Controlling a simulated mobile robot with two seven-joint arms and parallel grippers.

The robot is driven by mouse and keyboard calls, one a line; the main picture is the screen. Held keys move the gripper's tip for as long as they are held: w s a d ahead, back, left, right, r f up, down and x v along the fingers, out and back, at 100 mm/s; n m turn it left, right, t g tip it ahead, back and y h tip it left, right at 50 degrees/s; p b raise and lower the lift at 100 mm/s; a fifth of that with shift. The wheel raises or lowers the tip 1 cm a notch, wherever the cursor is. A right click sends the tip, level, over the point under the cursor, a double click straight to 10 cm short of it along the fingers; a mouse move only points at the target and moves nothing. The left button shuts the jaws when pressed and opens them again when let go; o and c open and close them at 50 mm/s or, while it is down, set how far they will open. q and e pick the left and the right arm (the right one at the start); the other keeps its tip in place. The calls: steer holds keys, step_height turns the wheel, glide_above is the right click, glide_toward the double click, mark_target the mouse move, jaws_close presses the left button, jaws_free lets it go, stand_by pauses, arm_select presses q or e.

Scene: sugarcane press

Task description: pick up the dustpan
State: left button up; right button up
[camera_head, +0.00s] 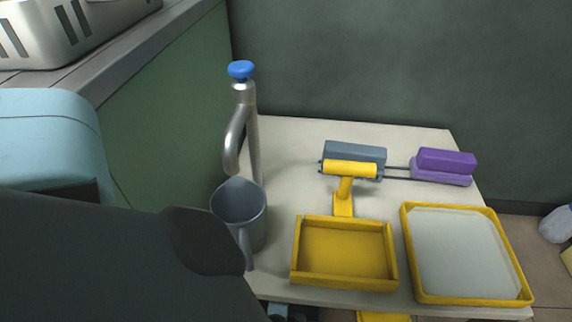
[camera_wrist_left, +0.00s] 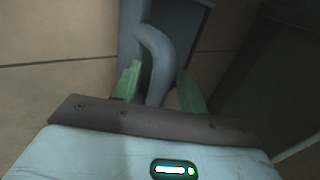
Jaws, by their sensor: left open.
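The yellow dustpan (camera_head: 345,250) lies on the pale table. Its open pan faces up, and its yellow handle (camera_head: 349,169) rises at the far side with a crosswise grip. In the head view my dark left arm fills the lower left, and its gripper cannot be made out. In the left wrist view my left gripper (camera_wrist_left: 158,88) has its green fingers apart, one on each side of a curved grey-blue bar (camera_wrist_left: 158,60). The dustpan does not show in the wrist view. My right gripper is not in view.
A grey-blue pitcher (camera_head: 239,215) stands left of the dustpan, below a metal spout with a blue knob (camera_head: 241,70). A yellow-rimmed tray (camera_head: 464,255) lies to the right. Grey (camera_head: 354,153) and purple (camera_head: 446,161) brushes lie behind. A dark wall (camera_head: 400,60) bounds the table.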

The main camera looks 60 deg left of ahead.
arm_select(q)
jaws_close()
steer(key=shift+r, duration=0.15)
stand_by(0.5)
